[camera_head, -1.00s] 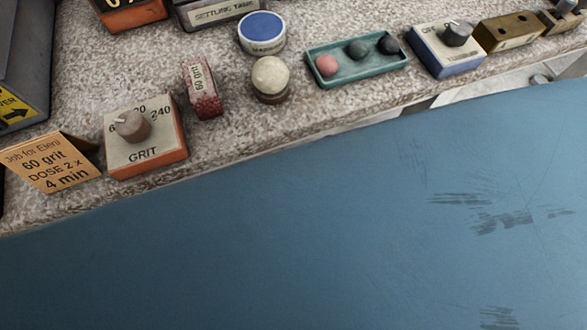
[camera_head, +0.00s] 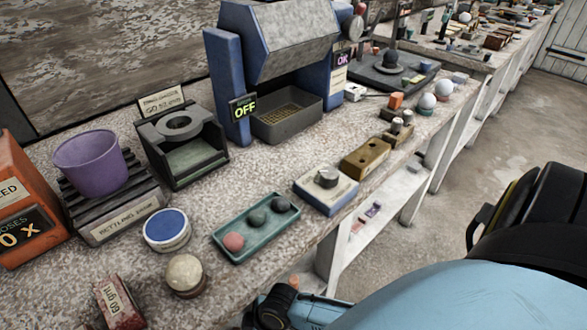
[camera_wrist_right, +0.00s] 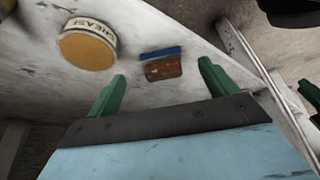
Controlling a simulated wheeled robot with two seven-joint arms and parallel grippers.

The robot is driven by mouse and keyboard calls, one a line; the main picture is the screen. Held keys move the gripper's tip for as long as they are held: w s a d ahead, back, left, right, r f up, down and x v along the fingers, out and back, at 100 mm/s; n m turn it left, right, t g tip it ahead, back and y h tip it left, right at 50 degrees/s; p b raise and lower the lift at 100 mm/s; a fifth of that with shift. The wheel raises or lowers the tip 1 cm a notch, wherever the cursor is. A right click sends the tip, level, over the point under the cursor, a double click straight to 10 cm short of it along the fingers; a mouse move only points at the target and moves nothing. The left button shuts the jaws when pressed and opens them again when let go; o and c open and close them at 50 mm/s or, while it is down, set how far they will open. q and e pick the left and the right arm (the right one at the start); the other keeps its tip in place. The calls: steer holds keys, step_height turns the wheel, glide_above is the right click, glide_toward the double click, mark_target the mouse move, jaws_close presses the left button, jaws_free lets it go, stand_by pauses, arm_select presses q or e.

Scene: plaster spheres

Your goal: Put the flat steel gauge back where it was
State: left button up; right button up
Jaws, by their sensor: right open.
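I cannot pick out the flat steel gauge in either view. A black stand holding a grey ring (camera_head: 178,125), with a partly legible label above it, stands on the speckled bench (camera_head: 215,190). My right gripper (camera_wrist_right: 158,85) shows in the right wrist view with its two green fingers spread apart and nothing between them. Beyond the fingers, a small brown block (camera_wrist_right: 164,68) with a blue strip (camera_wrist_right: 160,53) lies on a pale worn surface, apart from the fingers. My left gripper is not in view.
A round grease tin (camera_wrist_right: 88,45) lies near the brown block. On the bench are a teal tray (camera_head: 236,257) with several balls, a knob box (camera_head: 318,203), a brass block (camera_head: 365,158) and a blue machine reading OFF (camera_head: 228,70). A lower shelf (camera_head: 340,262) runs beneath the bench edge.

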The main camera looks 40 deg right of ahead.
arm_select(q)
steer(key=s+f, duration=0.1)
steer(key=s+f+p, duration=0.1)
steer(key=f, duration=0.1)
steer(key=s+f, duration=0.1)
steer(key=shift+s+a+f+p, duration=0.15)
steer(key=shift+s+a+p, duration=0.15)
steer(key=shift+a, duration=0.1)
arm_select(e)
steer(key=s+d+f+m+h, duration=0.2)
steer(key=s+d+f+m, duration=0.1)
steer(key=s+d, duration=0.4)
steer(key=s+d+f+m+g+h, duration=0.1)
steer(key=s+d+f+m, duration=0.3)
steer(key=s+d, duration=0.4)
steer(key=shift+d+f+h, duration=0.5)
steer(key=shift+d+h, duration=0.05)
steer(key=shift+h, duration=0.15)
